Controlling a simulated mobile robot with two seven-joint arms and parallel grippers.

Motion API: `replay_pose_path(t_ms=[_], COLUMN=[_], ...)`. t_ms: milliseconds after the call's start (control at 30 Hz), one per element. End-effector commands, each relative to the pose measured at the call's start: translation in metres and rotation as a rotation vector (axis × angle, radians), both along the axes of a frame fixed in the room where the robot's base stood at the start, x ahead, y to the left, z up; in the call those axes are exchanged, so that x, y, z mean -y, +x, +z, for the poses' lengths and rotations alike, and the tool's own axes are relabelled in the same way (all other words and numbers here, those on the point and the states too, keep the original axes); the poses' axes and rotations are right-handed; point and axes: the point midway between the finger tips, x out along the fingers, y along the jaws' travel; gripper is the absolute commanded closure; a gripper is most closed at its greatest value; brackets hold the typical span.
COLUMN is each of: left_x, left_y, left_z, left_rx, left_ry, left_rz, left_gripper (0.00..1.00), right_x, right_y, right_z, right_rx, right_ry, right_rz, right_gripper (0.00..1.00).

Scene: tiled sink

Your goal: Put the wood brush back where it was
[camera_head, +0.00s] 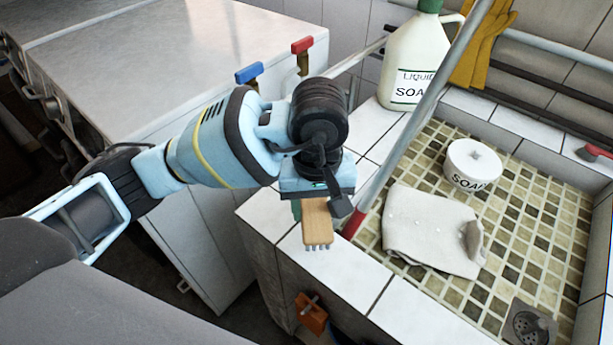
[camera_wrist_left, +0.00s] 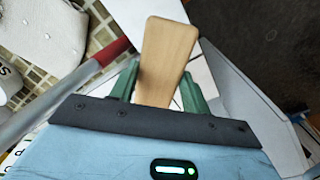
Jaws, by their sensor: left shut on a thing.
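The wood brush (camera_head: 318,224) is a light wooden block with short grey bristles along its lower end. My left gripper (camera_head: 309,206) is shut on it, over the white tiled ledge (camera_head: 357,272) at the sink's near left corner. I cannot tell whether the brush touches the ledge. In the left wrist view, the wooden body of the brush (camera_wrist_left: 168,50) sticks out between the green fingers of my left gripper (camera_wrist_left: 158,85). The part of the brush between the fingers is partly hidden. My right gripper is not in view.
A grey pole with a red end (camera_head: 353,222) leans across the sink beside the brush. A cream cloth (camera_head: 425,228) and round soap tub (camera_head: 472,163) lie in the tiled basin. A liquid soap jug (camera_head: 413,62) stands behind. Metal cabinets (camera_head: 165,60) are left.

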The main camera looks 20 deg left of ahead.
Motion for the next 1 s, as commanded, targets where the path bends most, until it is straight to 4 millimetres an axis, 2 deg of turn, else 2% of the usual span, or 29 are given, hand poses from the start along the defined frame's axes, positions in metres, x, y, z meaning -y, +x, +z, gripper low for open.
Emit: replay_pose_path(t_ms=[200, 400, 833, 1000], left_x=[-0.023, -0.039, -0.050, -0.049], left_y=[0.045, 0.078, 0.098, 0.096], left_z=[-0.004, -0.008, -0.010, -0.036], left_rx=[-0.001, -0.001, -0.001, -0.003], left_ry=[0.000, 0.000, 0.000, 0.000], left_rz=[0.005, 0.002, 0.001, -0.001], left_gripper=[0.71, 0.71, 0.71, 0.71], right_x=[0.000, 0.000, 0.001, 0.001], right_y=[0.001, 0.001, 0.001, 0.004], right_z=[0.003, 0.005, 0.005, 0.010], right_rx=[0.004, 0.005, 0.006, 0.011], right_ry=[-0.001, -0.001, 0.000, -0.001], right_rz=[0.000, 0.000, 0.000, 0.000], right_gripper=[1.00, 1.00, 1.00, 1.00])
